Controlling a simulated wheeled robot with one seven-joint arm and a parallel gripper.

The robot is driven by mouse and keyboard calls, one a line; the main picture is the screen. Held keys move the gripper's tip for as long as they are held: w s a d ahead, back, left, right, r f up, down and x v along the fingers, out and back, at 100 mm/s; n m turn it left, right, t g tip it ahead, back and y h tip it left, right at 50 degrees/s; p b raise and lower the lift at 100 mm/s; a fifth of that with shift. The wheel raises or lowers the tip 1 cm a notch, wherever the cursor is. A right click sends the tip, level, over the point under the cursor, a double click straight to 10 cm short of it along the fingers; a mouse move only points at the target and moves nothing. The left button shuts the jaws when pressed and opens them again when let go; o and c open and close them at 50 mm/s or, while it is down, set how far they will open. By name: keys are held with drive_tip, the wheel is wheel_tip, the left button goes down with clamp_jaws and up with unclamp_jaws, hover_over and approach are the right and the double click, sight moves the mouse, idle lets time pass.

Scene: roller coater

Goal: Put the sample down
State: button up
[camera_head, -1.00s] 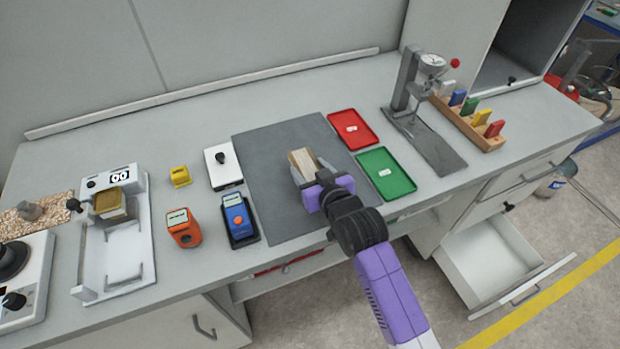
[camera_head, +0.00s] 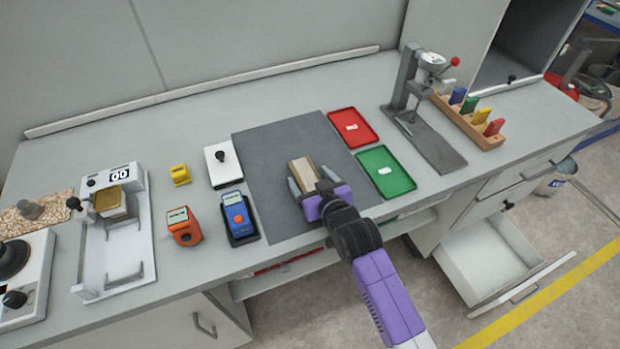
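The sample, a small tan wooden block (camera_head: 304,171), is on the dark grey mat (camera_head: 268,160), near its middle right. My gripper (camera_head: 309,181) is at the near end of the block. Its two grey fingers are spread, one to each side of the block, and a gap shows beside it. The block's near end is partly hidden by the gripper. Whether its underside lies fully flat on the mat is hard to tell.
Right of the mat are a red tray (camera_head: 353,128) and a green tray (camera_head: 385,172). A gauge stand (camera_head: 420,110) and a wooden rack (camera_head: 468,120) stand further right. Left are a blue device (camera_head: 237,217), an orange device (camera_head: 183,226) and the coater (camera_head: 115,240). A drawer (camera_head: 500,262) hangs open below.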

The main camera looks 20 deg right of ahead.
drive_tip(key=shift+r, duration=0.2)
drive_tip(key=shift+s, duration=0.3)
drive_tip(key=b+v, duration=0.1)
drive_tip(key=v, duration=1)
drive_tip(key=shift+s+r, duration=0.15)
drive_tip(key=shift+s, duration=0.05)
drive_tip(key=s+f+v, duration=0.1)
drive_tip(key=f+v, duration=0.1)
drive_tip(key=v, duration=1.4)
drive_tip(key=s+f+v, duration=0.1)
drive_tip(key=f+v, duration=0.2)
drive_tip(key=v, duration=1.2)
drive_tip(key=shift+s+t, duration=0.35)
drive_tip(key=shift+t, duration=0.05)
drive_tip(key=shift+o, duration=0.4)
drive_tip(key=shift+s+r, duration=0.15)
drive_tip(key=shift+s, duration=0.1)
